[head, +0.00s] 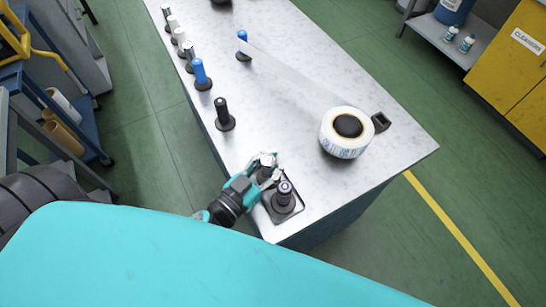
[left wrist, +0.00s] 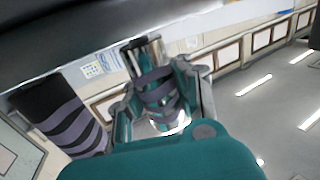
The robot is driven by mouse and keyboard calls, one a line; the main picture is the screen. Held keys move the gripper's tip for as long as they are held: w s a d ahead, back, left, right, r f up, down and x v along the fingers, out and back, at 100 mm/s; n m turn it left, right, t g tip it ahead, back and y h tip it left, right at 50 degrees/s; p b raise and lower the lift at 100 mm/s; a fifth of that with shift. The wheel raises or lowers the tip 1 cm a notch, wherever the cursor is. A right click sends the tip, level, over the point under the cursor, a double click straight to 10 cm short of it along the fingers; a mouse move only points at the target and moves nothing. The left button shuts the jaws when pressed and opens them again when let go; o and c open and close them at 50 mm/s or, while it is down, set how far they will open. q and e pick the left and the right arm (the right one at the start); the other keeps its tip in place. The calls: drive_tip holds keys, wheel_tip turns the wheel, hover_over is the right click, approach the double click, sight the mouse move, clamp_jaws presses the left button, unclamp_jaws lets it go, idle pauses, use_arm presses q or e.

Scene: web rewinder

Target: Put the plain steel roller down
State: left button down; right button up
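The plain steel roller (head: 267,160) is at the near left edge of the marble-topped bench (head: 330,60). My left gripper (head: 266,170) is around it, with a finger on each side. In the left wrist view the shiny roller (left wrist: 150,62) stands between the two fingers (left wrist: 158,95), which appear to press on it; it mirrors the teal of the gripper. The roller's lower end is hidden behind the gripper, so I cannot tell whether it touches anything below. My right gripper is not in view.
A dark roller (head: 285,190) stands on a square plate right beside my left gripper. A black-topped post (head: 222,107), a blue roller (head: 200,72) and several others line the left edge. A printed web roll (head: 345,146) sits to the right. The bench middle is mostly clear.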

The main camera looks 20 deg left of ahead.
use_arm(q)
drive_tip(key=shift+r, duration=0.15)
drive_tip(key=c, duration=1.8)
unclamp_jaws()
drive_tip(key=shift+f, duration=0.2)
drive_tip(key=o, duration=0.6)
drive_tip(key=shift+c, duration=0.2)
drive_tip(key=shift+r, duration=0.15)
drive_tip(key=b+v, duration=0.3)
drive_tip(key=v, duration=0.9)
drive_tip(key=shift+s, duration=0.15)
